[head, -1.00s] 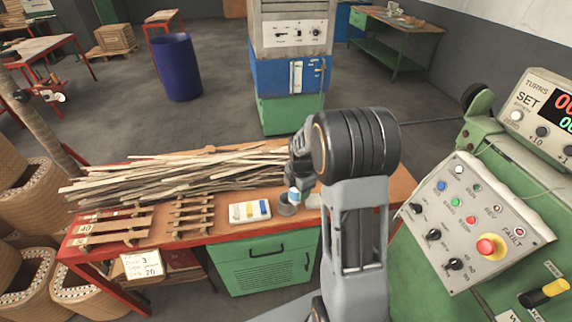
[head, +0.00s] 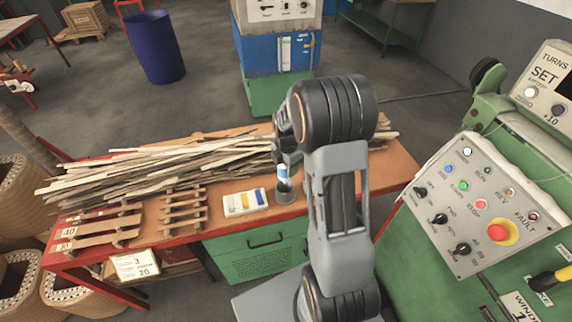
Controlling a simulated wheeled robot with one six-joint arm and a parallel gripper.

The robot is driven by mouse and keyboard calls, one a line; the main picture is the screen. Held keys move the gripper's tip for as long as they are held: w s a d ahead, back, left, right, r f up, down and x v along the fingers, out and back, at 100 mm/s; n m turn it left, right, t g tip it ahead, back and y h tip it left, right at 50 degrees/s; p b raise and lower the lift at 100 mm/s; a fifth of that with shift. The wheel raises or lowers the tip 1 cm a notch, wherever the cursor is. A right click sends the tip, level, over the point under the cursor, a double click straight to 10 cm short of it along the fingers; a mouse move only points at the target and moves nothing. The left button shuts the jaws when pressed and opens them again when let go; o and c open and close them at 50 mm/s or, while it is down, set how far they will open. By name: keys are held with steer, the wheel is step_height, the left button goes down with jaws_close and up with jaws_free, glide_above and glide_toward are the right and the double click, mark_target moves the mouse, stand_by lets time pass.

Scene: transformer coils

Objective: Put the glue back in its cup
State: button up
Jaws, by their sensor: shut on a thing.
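The glue (head: 284,176) is a small white and blue bottle, upright in my gripper (head: 284,166). My gripper is shut on its upper part; the fingers are dark and partly hidden by my arm. The cup (head: 286,197) is a short grey cylinder on the orange workbench (head: 228,214), right below the bottle. The bottle's lower end is at or just above the cup's rim; I cannot tell whether it has entered the cup.
A heap of wooden strips (head: 150,170) covers the bench behind. Wooden racks (head: 184,211) stand at the left.

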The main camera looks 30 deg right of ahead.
steer(key=shift+f+b, duration=2.15)
steer(key=shift+f, duration=0.9)
steer(key=o, duration=1)
steer(key=shift+o, duration=0.2)
step_height(320, 180, up, 14)
steer(key=shift+f, duration=0.1)
